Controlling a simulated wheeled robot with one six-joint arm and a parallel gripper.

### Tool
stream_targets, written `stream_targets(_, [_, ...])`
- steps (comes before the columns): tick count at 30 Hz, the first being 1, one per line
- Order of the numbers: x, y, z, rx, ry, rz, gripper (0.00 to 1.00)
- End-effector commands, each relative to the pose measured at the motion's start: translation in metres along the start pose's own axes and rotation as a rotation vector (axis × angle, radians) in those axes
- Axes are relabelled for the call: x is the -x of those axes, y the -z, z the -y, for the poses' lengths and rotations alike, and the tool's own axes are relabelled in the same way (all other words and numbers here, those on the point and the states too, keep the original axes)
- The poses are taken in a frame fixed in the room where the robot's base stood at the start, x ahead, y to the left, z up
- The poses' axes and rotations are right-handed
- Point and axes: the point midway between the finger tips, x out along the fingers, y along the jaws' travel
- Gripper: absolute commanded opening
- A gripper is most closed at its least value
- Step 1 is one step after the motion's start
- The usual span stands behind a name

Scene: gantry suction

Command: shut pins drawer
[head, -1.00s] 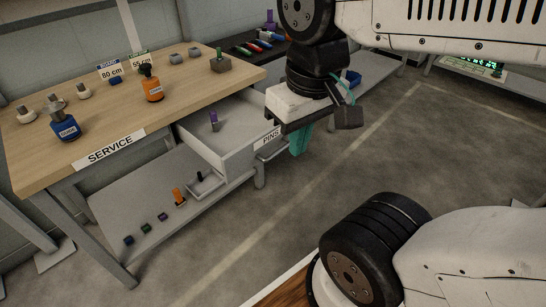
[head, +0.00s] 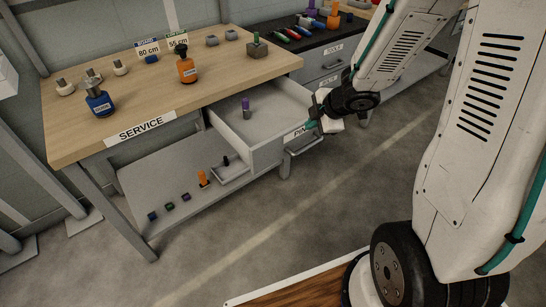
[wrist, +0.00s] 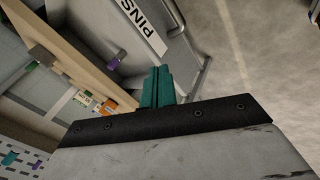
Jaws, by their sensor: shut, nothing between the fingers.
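The pins drawer (head: 262,133) is a light grey drawer pulled out from under the wooden service bench, and a purple-topped pin (head: 246,108) stands inside it. Its front carries the PINS label (wrist: 142,27) and a bar handle (head: 304,144). My gripper (head: 312,124) is at the drawer's front, by the label, partly hidden by the wrist. In the wrist view its teal fingers (wrist: 158,87) are shut together and empty, close to the drawer front. I cannot tell whether they touch it.
A lower shelf (head: 150,190) holds several small items below the drawer. A dark-topped cabinet (head: 318,50) stands behind. The floor in front is clear.

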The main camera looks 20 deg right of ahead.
Motion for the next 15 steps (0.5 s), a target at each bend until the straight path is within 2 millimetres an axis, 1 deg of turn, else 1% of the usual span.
stream_targets(1, [-0.014,0.005,0.018,0.043,0.052,-0.077,0.0])
stream_targets(2, [-0.019,0.009,0.026,0.067,0.076,-0.121,0.0])
stream_targets(3, [-0.024,0.014,0.037,0.096,0.105,-0.175,0.0])
stream_targets(6, [-0.031,0.023,0.057,0.142,0.156,-0.273,0.0])
stream_targets(9, [-0.034,0.028,0.066,0.161,0.181,-0.322,0.0])
stream_targets(11, [-0.038,0.031,0.069,0.166,0.186,-0.334,0.0])
stream_targets(15, [-0.055,0.037,0.073,0.167,0.189,-0.335,0.0])
